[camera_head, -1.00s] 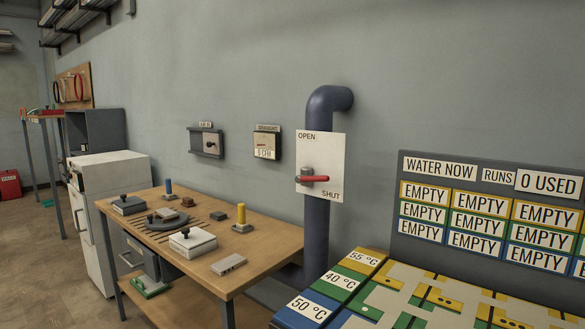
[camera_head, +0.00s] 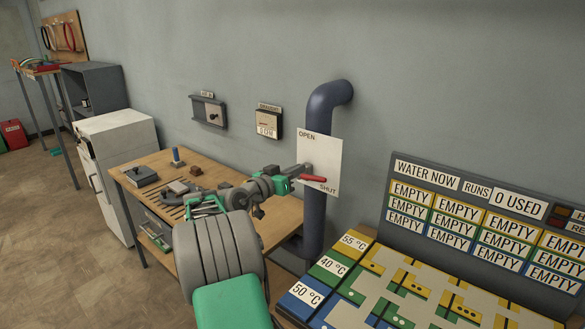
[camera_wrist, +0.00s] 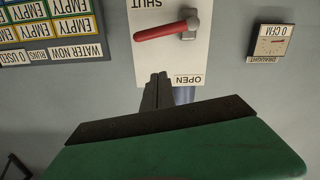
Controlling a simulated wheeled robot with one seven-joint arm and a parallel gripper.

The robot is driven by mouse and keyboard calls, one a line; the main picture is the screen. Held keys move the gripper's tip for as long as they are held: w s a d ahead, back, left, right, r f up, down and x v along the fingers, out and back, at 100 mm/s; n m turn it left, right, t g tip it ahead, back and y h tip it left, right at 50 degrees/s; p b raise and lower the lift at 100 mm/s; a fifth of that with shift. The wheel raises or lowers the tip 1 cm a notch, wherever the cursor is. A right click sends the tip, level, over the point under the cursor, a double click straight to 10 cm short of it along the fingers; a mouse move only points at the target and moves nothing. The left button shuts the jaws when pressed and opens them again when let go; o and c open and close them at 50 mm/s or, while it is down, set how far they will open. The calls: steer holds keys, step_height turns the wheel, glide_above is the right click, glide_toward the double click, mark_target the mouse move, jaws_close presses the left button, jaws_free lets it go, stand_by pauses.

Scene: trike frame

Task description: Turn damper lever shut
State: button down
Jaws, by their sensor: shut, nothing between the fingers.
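The damper lever has a red handle (camera_head: 314,179) and a grey hub, on a white plate (camera_head: 325,158) marked OPEN at the top and SHUT at the bottom right. The handle points sideways to the right, across the pipe. In the upside-down wrist view the red handle (camera_wrist: 160,31) points left from its grey hub (camera_wrist: 189,22). My gripper (camera_head: 291,171) is in front of the plate's left edge, close to the hub. In the wrist view my gripper's fingers (camera_wrist: 158,88) are together and empty, on the OPEN side of the handle, with a visible gap from it.
A blue vertical pipe (camera_head: 315,222) runs behind the plate. The draught gauge (camera_wrist: 270,41) reads 0 CFM. A wooden workbench (camera_head: 275,222) stands below, partly behind my arm. A tile board (camera_head: 350,285) and the water panel (camera_head: 480,190) are at the right.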

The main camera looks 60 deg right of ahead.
steer(key=p, duration=0.2)
glide_above(316, 178)
steer(key=w+a, duration=0.2)
steer(key=f, duration=0.2)
steer(key=s+f, duration=0.1)
steer(key=f, duration=0.1)
steer(key=shift+f+p, duration=0.1)
steer(key=shift+p, duration=0.3)
steer(key=shift+a+f, duration=0.1)
steer(key=f+b, duration=0.1)
steer(key=b, duration=0.2)
steer(key=shift+s+m, duration=0.15)
steer(key=shift+m, duration=0.15)
steer(key=m+b, duration=0.1)
steer(key=b, duration=0.3)
steer(key=shift+s+f, duration=0.15)
steer(key=shift+f, duration=0.25)
steer(key=shift+m+b, duration=0.3)
steer(key=shift+b, duration=0.55)
steer(key=shift+r, duration=0.25)
